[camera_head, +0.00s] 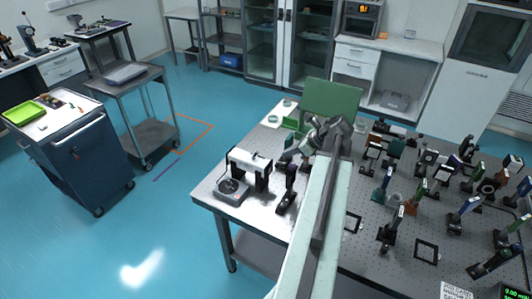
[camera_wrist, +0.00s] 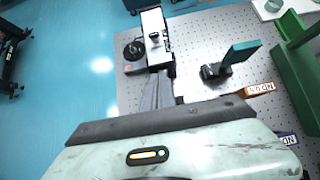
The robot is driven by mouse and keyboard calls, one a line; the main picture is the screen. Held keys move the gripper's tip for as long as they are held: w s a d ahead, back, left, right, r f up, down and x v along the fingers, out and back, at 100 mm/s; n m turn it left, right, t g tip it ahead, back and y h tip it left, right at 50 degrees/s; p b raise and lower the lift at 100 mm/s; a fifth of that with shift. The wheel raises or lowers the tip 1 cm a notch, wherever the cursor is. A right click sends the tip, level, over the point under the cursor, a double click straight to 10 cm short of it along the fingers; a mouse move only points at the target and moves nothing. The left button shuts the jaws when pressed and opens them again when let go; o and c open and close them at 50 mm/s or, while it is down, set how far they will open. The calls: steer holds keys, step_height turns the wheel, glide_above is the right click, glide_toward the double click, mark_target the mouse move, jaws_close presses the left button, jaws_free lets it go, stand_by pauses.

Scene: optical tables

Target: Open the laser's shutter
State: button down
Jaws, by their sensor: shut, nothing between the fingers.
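A white box-shaped device with dark ends, which looks like the laser (camera_head: 249,160), stands near the left corner of the perforated optical table. In the wrist view the laser (camera_wrist: 152,22) is at the top centre, with a small dark knob or lever (camera_wrist: 155,37) on its top; I cannot tell whether this is the shutter or how it is set. My gripper (camera_head: 287,157) is close to the laser's right end in the head view. In the wrist view my gripper (camera_wrist: 161,74) is shut and empty, pointing at the laser's near end. Whether it touches is unclear.
A grey unit with a round black top (camera_head: 232,191) sits beside the laser. A green panel (camera_head: 332,97) rises behind my arm. Several optics mounts crowd the table's right side.

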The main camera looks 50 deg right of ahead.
mark_target(267, 164)
steer(key=b+x, duration=0.7)
steer(key=x, duration=0.3)
steer(key=shift+f+b, duration=0.35)
steer(key=shift+b, duration=0.05)
steer(key=shift+w+a+r+p, duration=0.2)
steer(key=shift+w+r+p, duration=0.9)
steer(key=shift+p, duration=0.05)
steer(key=shift+w+a+r, duration=0.2)
steer(key=shift+w, duration=0.45)
